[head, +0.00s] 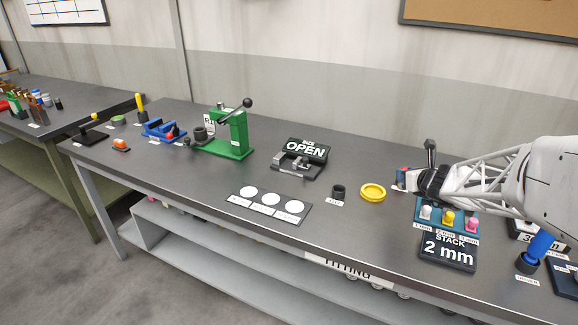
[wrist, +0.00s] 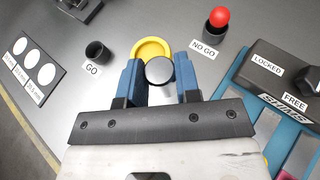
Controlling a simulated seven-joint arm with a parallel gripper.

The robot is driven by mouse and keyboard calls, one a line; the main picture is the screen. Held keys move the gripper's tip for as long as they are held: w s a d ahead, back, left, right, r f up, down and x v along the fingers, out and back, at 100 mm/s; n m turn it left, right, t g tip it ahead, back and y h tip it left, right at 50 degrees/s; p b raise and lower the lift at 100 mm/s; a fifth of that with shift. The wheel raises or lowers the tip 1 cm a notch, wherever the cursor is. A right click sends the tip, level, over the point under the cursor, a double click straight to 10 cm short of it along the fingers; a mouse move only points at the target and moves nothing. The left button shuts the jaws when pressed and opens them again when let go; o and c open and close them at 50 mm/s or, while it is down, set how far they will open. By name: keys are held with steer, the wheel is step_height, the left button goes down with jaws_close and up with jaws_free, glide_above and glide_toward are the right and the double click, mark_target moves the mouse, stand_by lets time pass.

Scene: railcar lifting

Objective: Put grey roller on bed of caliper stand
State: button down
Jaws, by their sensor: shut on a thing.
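In the wrist view my gripper (wrist: 160,84) has its blue fingers shut on the grey roller (wrist: 159,69), whose round, dark-grey end faces the camera. The head view shows my gripper (head: 408,180) at the right, above the bench; I cannot make out the roller there. The caliper stand (head: 298,167) stands left of the gripper, near the middle of the bench, with a sign reading SIZE OPEN and a grey metal caliper on its dark base. A dark corner piece, probably of this stand, shows at the wrist view's top left (wrist: 80,8).
A yellow dish (head: 373,192) and a dark cup (head: 338,191) labelled GO lie between gripper and stand. A plate with white circles (head: 271,205) lies in front. A red-knobbed NO GO piece (wrist: 217,22) and the shims tray (head: 447,217) are close by. A green press (head: 230,134) stands farther left.

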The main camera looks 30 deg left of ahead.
steer(key=w+d+r+m+t+h, duration=0.2)
steer(key=w+d+m+h, duration=0.1)
steer(key=d, duration=0.5)
steer(key=w+d+r+m+t+h, duration=0.1)
steer(key=w+d+r+m+h, duration=0.25)
steer(key=d, duration=0.45)
steer(key=s+a+f+m+h, duration=0.1)
steer(key=a+f, duration=0.1)
steer(key=a, duration=1.1)
steer(key=s+a+f+h, duration=0.1)
steer(key=a+f, duration=0.1)
steer(key=a, duration=1.1)
steer(key=s+a+f, duration=0.2)
steer(key=s+a, duration=0.3)
steer(key=a, duration=0.7)
steer(key=s+a+f+y, duration=0.1)
steer(key=s+a, duration=0.4)
steer(key=a, duration=0.7)
steer(key=shift+s+a+f+n, duration=0.15)
steer(key=shift+s+f+n, duration=0.05)
steer(key=shift+f+n, duration=0.2)
steer(key=shift+y, duration=0.25)
